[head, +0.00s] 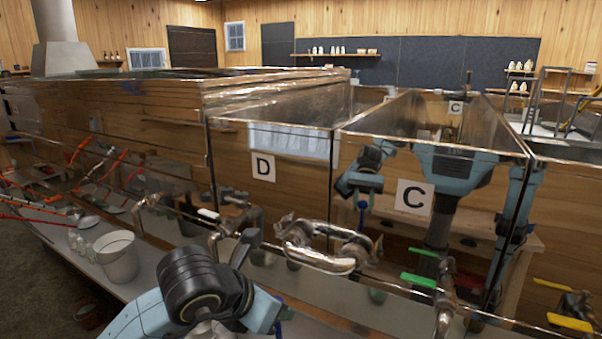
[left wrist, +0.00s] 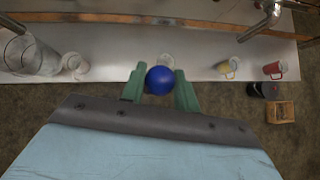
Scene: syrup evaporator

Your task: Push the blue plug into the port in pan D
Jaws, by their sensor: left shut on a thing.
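In the left wrist view, my left gripper (left wrist: 160,82) is shut on the blue plug (left wrist: 159,80). Its rounded blue end shows between the two green fingers; the rest of it is hidden. In the head view, my left arm comes in at the bottom, and its dark wrist hides the fingers. Pan D (head: 238,140) is a shiny metal pan with a white "D" label, beyond my left arm. I cannot make out its port. My right gripper is not directly in view; only reflections of my arms show in the metal of pan C.
Pan C (head: 465,152) stands right of pan D. A looped metal pipe (head: 330,250) and coloured valve handles (head: 418,280) stand in front of the pans. A pale shelf holds a bucket (head: 116,258). In the wrist view, mugs (left wrist: 274,69) stand on a ledge beyond the fingers.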

